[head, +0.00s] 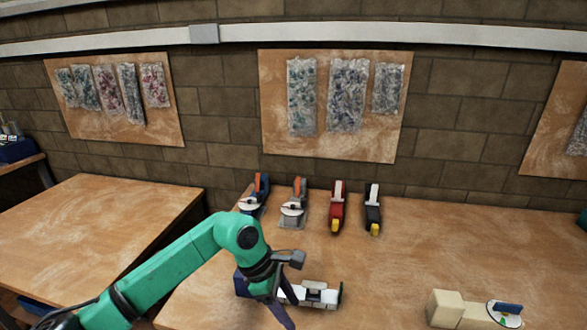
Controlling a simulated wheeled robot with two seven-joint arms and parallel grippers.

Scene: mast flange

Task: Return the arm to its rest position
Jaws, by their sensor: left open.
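My left arm (165,270), green with black joints, reaches in from the lower left over the workbench. Its dark left gripper (283,308) points down at the bench's front part and is open. A white bracket-like part (318,293) lies just right of it and is partly hidden by the gripper. I cannot tell whether the fingers touch this part. My right gripper is out of view.
Several hand tools (337,207) stand in a row at the back of the workbench (430,245). A beige block (455,310) and a white piece with a blue handle (505,313) are at front right. A bare table (90,225) stands left; boards with bags hang behind.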

